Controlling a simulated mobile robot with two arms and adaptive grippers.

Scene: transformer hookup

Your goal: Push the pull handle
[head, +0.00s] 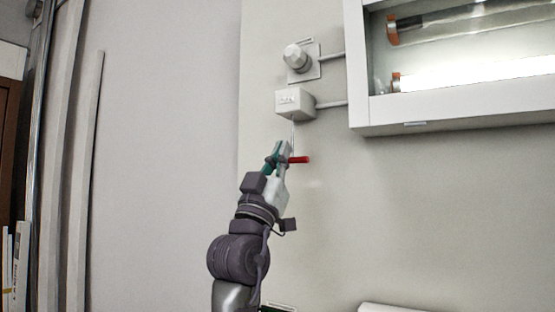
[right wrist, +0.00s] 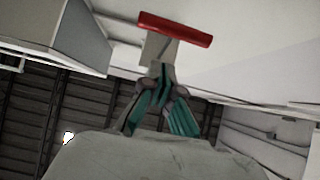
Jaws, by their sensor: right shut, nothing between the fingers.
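The pull handle (head: 301,160) is a short red bar hanging on a thin pale cord below a small white box (head: 294,103) on the wall. My right gripper (head: 280,153) is shut and empty, right at the handle's left part and hiding its left end. In the right wrist view the red handle (right wrist: 175,29) lies just beyond the closed fingertips (right wrist: 158,72), with a pale piece between them. I cannot tell whether the fingertips touch it. My left gripper is not in view.
A white round fitting (head: 297,58) sits above the box, with pipes running right to a lit white cabinet (head: 380,128) holding glass tubes. Pale vertical posts (head: 92,180) stand at the left. The wall below and right of the handle is bare.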

